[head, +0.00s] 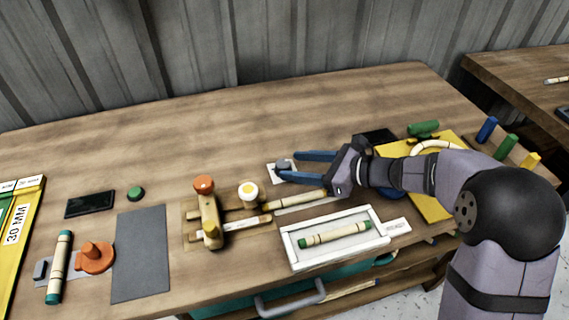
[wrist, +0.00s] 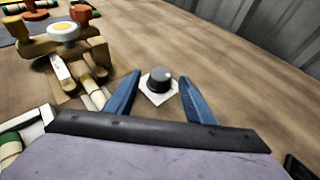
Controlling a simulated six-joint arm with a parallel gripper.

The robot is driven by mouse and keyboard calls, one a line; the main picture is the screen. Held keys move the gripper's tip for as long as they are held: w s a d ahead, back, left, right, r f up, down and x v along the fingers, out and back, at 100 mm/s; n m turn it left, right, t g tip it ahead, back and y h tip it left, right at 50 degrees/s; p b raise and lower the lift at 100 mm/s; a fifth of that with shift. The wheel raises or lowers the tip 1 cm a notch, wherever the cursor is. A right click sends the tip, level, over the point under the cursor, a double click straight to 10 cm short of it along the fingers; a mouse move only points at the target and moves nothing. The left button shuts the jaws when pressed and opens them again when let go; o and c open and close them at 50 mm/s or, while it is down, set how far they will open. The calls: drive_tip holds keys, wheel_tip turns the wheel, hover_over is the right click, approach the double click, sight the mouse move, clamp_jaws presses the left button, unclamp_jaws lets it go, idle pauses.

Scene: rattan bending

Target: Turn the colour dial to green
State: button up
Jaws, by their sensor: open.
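The dial is a dark grey round knob (head: 283,164) on a small white square plate on the workbench. It also shows in the wrist view (wrist: 158,79), ahead of my gripper. My gripper (head: 288,163) is open, its two blue fingers pointing left in the head view. In the wrist view the fingertips (wrist: 159,82) stand apart, one on each side of the knob. I cannot tell whether they touch it. No colour marks can be made out on the plate, so the dial's setting cannot be read.
A wooden jig (head: 209,222) with an orange knob and a white-and-yellow round piece (head: 248,190) stands left of the dial. A white tray (head: 290,250) holding a green-ended stick lies in front. A yellow board (head: 440,205) is at right. The bench behind the dial is clear.

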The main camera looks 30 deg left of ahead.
sight(287, 165)
drive_tip(key=shift+x, duration=2.2)
drive_tip(key=c, duration=1.1)
